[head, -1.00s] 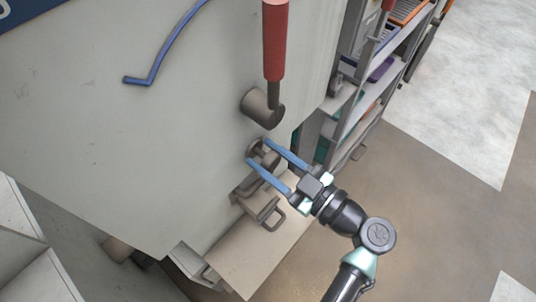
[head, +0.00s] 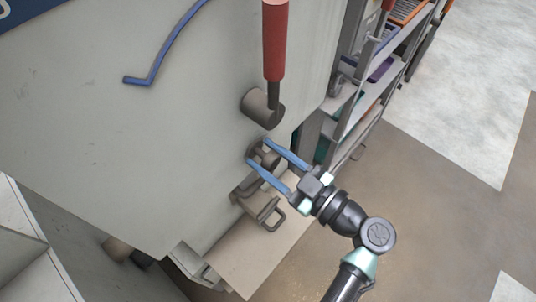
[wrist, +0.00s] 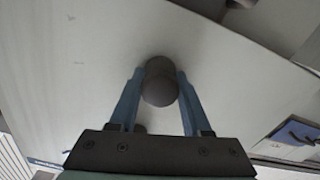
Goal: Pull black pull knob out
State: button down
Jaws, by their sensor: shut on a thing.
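The black pull knob (head: 268,158) is a dark round knob on the pale machine panel, below the red-handled lever. In the wrist view the knob (wrist: 160,82) sits between the two blue fingers. My gripper (head: 258,150) reaches it from the lower right, and its fingers (wrist: 158,85) are shut on the knob from both sides. The fingers hide part of the knob in the head view.
A lever with a red handle (head: 274,45) stands just above the knob. A latch with a looped handle (head: 268,212) lies just below it. A blue bent handle (head: 150,68) is at the upper left. Shelving (head: 372,90) stands to the right, with open floor beyond.

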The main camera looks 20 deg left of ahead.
jog(key=shift+b+v, duration=0.95)
jog(key=shift+b, duration=0.05)
jog(key=shift+s+d, duration=0.15)
jog(key=shift+d, duration=0.15)
jog(key=c, duration=0.7)
grip_release()
jog(key=o, duration=0.3)
jog(key=shift+s+d, duration=0.1)
jog(key=shift+d, duration=0.05)
jog(key=shift+o, duration=0.2)
